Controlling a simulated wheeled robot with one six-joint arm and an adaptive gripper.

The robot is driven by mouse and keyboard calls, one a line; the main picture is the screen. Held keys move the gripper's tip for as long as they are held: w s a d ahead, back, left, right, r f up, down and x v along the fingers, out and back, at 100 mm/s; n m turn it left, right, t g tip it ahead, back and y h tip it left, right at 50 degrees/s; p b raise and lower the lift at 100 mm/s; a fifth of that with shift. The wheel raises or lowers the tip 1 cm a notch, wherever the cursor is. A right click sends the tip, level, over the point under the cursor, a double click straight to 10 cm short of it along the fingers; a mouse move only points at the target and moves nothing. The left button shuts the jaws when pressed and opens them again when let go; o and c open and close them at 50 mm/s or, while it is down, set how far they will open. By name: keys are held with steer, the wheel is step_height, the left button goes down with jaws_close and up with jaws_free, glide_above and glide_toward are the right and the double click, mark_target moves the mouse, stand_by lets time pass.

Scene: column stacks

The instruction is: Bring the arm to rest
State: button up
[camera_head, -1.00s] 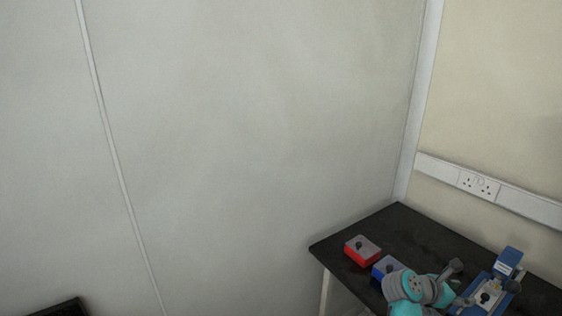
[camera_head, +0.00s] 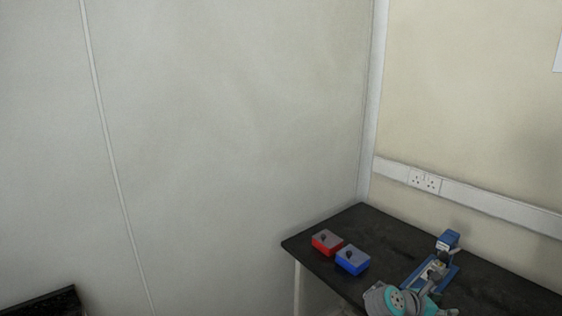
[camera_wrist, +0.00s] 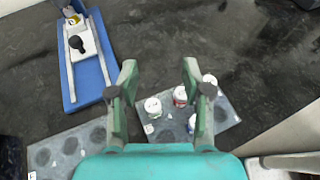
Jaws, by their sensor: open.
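My gripper (camera_wrist: 158,85) shows in the wrist view with its two fingers spread apart and nothing between them. It is above the dark bench (camera_wrist: 215,25). In the head view, part of my arm (camera_head: 400,299) shows at the bottom edge over the front of the bench (camera_head: 480,278); the fingertips cannot be made out there.
A red box (camera_head: 327,242) and a blue box (camera_head: 352,260) stand on the bench's left. A blue device (camera_head: 447,241) stands behind my arm; its blue base (camera_wrist: 89,72) shows in the wrist view. Several white-capped jars (camera_wrist: 153,107) sit on a grey rack (camera_wrist: 172,128).

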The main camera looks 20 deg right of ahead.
steer(key=shift+s+a+f+n, duration=0.3)
steer(key=shift+s, duration=0.1)
steer(key=shift+s+a+f+n+h, duration=0.15)
steer(key=shift+s+a+n+h, duration=0.1)
steer(key=shift+s+n+h, duration=0.3)
steer(key=s+a+m+t+y, duration=0.7)
steer(key=s+a+m, duration=0.3)
steer(key=s+a, duration=0.9)
steer(key=s+a+m+t+y, duration=0.7)
steer(key=s+a+m, duration=0.2)
steer(key=s+a, duration=0.9)
steer(key=shift+s+a+m+t+y, duration=0.35)
steer(key=shift+s+a+t, duration=0.05)
steer(key=shift+a, duration=0.15)
